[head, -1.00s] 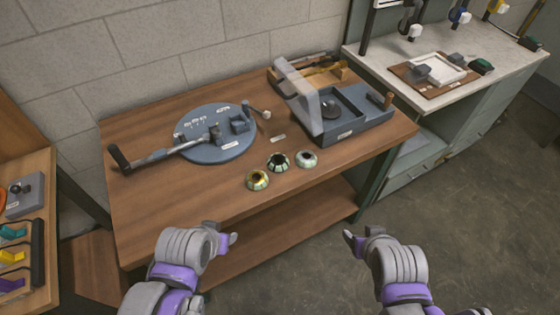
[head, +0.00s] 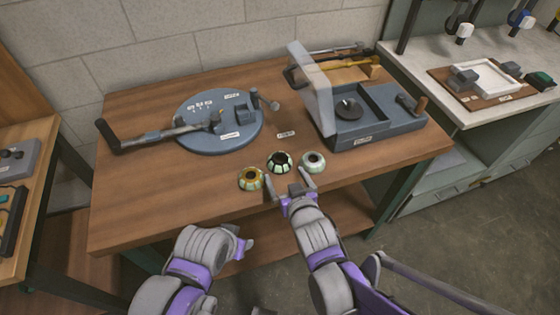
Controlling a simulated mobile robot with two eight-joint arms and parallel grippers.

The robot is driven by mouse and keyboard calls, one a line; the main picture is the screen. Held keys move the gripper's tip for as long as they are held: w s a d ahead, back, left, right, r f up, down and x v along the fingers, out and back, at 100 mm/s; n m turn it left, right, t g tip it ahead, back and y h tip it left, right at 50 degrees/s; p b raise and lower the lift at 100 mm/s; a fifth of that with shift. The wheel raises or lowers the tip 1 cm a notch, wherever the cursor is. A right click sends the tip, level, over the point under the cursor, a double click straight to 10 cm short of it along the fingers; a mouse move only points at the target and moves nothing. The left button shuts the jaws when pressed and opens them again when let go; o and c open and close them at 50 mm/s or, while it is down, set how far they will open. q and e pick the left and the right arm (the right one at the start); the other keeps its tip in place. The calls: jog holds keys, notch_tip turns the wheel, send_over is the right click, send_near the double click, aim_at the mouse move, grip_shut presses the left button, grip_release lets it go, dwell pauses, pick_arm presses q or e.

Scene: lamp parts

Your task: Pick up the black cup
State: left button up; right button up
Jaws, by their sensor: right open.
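The black cup (head: 279,162), dark inside with a pale green patterned rim, stands on the wooden table (head: 150,215) near its front edge. It is the middle one of three small cups. A yellowish cup (head: 251,179) stands to its left and a pale grey-green cup (head: 313,162) to its right. My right gripper (head: 288,181) is open and empty, just in front of the black cup, with its fingers pointing at it. One finger is close to the yellowish cup; I cannot tell whether they touch. My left gripper (head: 246,242) is in front of the table edge; its fingers are not clear.
A round blue-grey base (head: 205,140) with a long handled lever lies at the back left. A blue-grey box device (head: 375,125) with a raised clear lid stands at the back right. The front left of the table is clear.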

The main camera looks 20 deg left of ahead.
aim_at(282, 167)
jog(key=x, duration=0.5)
jog(key=shift+w, duration=0.4)
jog(key=c, duration=1.1)
